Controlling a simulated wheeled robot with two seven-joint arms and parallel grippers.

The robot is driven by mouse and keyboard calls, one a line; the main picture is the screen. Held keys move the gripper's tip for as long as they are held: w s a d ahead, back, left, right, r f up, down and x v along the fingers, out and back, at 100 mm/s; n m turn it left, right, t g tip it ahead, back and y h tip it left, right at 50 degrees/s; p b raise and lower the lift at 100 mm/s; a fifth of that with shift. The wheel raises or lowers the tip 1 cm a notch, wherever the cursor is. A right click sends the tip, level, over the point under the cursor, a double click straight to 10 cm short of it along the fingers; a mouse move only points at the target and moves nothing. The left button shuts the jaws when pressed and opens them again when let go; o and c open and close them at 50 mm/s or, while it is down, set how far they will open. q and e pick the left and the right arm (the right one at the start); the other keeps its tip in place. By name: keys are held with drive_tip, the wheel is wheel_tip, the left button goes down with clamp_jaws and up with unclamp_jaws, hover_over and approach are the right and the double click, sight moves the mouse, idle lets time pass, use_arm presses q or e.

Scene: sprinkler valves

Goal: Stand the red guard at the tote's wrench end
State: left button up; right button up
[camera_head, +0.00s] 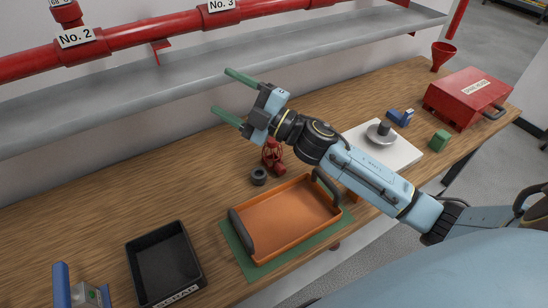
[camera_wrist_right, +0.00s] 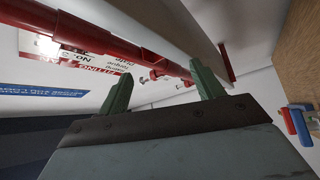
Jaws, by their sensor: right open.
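The orange tote (camera_head: 290,251) lies on a green mat (camera_head: 233,250), with dark handles at its left and right ends. It looks empty, and I cannot make out a wrench or wrench mark on it. A small red cage-like piece (camera_head: 271,152), seemingly the red guard, stands on the bench just behind the tote. My right gripper (camera_head: 222,91) is open and empty, above the bench toward the wall shelf, up and left of the red piece. Its two green fingers show apart in the right wrist view (camera_wrist_right: 207,80). My left gripper is not in view.
A dark ring (camera_head: 259,175) lies left of the red piece. A black scrap tray (camera_head: 164,262) and a blue fixture (camera_head: 62,285) stand at left. A white board (camera_head: 405,158), red box (camera_head: 466,97) and green block (camera_head: 440,140) are at right. A grey shelf (camera_head: 200,82) runs behind.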

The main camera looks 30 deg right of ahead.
drive_tip(key=s+a+n+g+y+b, duration=0.2)
drive_tip(key=a+n+g+y, duration=0.25)
drive_tip(key=n+g, duration=0.7)
drive_tip(key=n+g+h+b, duration=0.3)
drive_tip(key=n+h+b, duration=0.1)
drive_tip(key=n+h, duration=1)
approach(270, 146)
drive_tip(key=shift+m+t, duration=0.25)
drive_tip(key=x, duration=0.4)
drive_tip(key=d+x, duration=0.1)
drive_tip(key=x, duration=0.2)
drive_tip(key=shift+w+f+b, duration=0.2)
drive_tip(key=shift+w+b, duration=0.1)
drive_tip(key=shift+b, duration=0.05)
drive_tip(key=x, duration=0.4)
drive_tip(key=shift+w+f+b, duration=0.1)
drive_tip(key=shift+f+b, duration=0.25)
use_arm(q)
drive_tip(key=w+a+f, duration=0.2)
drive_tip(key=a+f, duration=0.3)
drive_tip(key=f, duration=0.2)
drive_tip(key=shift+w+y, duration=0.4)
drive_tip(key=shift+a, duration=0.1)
use_arm(e)
drive_tip(key=shift+r, duration=0.1)
drive_tip(key=c, duration=1)
